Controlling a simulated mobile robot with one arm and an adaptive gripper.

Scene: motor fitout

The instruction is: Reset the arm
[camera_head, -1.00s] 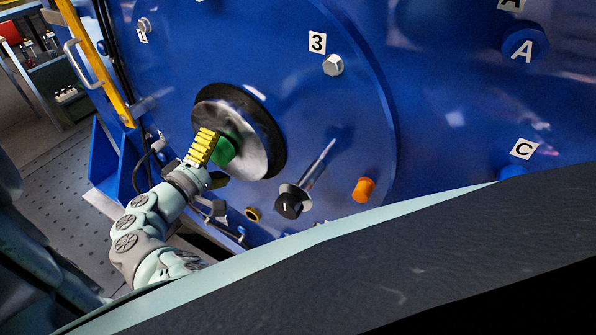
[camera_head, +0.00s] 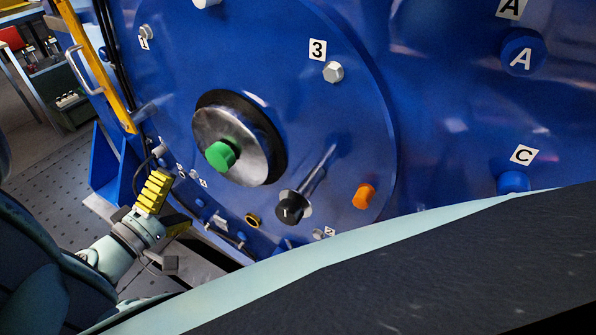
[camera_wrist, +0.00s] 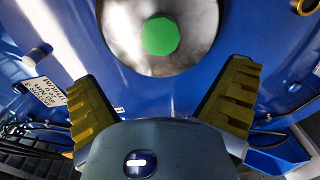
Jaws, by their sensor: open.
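My gripper (camera_head: 165,208) is at the lower left in the head view, in front of the blue motor housing (camera_head: 300,55). It is apart from the round silver hub (camera_head: 245,150) and its green knob (camera_head: 219,156). In the wrist view my gripper (camera_wrist: 165,100) has its two yellow ridged fingers wide apart, with nothing between them. The green knob also shows ahead of the fingers in the wrist view (camera_wrist: 160,36), on the silver hub (camera_wrist: 125,35).
A black knob (camera_head: 292,207) with a rod and an orange plug (camera_head: 363,195) sit on the housing right of the hub. A yellow rail (camera_head: 95,65) stands at the left. Bolts, labels and cables line the housing's lower edge.

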